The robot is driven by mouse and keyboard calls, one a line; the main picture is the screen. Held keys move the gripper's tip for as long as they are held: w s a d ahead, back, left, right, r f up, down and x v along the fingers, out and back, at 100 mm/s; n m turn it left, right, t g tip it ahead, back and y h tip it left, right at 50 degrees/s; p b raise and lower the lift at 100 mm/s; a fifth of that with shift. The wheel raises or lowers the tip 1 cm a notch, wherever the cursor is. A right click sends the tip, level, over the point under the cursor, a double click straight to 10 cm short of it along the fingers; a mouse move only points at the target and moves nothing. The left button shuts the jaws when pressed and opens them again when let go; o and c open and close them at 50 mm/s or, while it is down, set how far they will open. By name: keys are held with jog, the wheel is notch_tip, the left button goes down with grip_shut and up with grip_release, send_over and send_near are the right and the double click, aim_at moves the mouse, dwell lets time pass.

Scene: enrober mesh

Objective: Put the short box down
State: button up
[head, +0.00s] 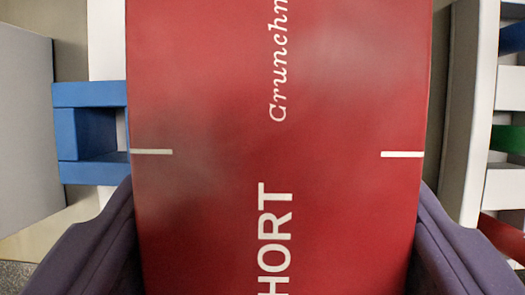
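The short box (340,130) is red, with white lettering that reads in part "Crunchm" and "HORT", and a short white mark near each side edge. It fills the middle of the head view from top to bottom, so its far and near ends are out of the picture. My gripper (275,240) has one purple finger against the left side of the box and one against the right side. It is shut on the box. What lies directly under the box is hidden by it.
At the left are a blue bracket-like part (85,93) and a grey block (25,125). At the right stands a white upright panel (470,110), with blue, white, green and red pieces (510,138) beyond it. The box blocks the view between them.

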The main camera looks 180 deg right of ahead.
aim_at(270, 203)
notch_tip(270, 203, down, 5)
jog(key=shift+a+r+b, duration=0.1)
jog(key=shift+b, duration=0.6)
jog(key=o, duration=0.9)
jog(key=p+v, duration=0.4)
jog(key=v, duration=0.8)
jog(key=shift+s+p, duration=0.1)
jog(key=shift+p, duration=0.3)
